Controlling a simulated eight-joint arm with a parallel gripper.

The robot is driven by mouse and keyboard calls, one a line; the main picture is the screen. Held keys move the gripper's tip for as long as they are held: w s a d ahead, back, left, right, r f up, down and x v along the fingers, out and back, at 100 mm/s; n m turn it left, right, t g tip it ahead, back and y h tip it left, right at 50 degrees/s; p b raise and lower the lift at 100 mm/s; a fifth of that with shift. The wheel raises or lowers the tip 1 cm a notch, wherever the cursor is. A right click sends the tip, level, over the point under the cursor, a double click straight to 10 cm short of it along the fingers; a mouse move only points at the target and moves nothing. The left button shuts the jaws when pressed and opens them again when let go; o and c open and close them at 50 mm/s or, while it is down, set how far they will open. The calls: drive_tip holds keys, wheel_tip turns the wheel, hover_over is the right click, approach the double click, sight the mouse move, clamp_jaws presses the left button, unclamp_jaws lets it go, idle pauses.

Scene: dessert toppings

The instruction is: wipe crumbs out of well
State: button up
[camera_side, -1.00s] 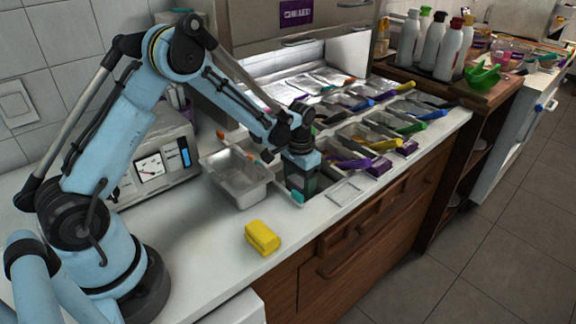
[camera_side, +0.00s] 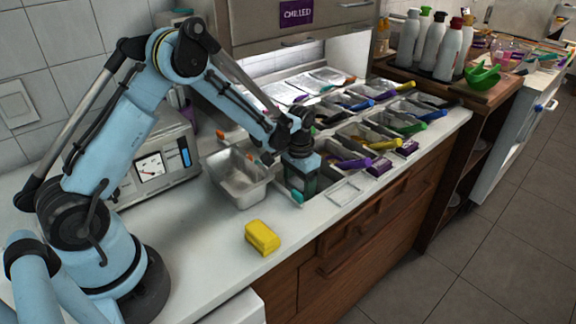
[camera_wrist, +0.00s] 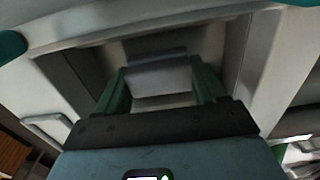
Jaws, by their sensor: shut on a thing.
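My gripper (camera_side: 302,182) points down into an open well (camera_side: 281,192) in the counter, just right of a steel pan. In the wrist view my gripper (camera_wrist: 160,74) has its two green fingers shut on a pale grey, block-like thing (camera_wrist: 160,80) inside the grey-walled well. The held thing is hidden in the side view. I cannot make out crumbs, or whether the held thing touches the floor of the well.
The empty steel pan (camera_side: 238,178) stands close on the left. A yellow sponge-like block (camera_side: 263,238) lies on the front counter. Topping wells with coloured handles (camera_side: 352,163) crowd the right. A dial box (camera_side: 160,165) stands behind. The front-left counter is clear.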

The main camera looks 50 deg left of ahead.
drive_tip(key=shift+f, duration=0.25)
drive_tip(key=shift+a, duration=0.1)
drive_tip(key=shift+s+a, duration=0.25)
drive_tip(key=shift+a, duration=0.25)
drive_tip(key=shift+s+a, duration=0.25)
drive_tip(key=shift+a, duration=0.25)
drive_tip(key=shift+d, duration=0.15)
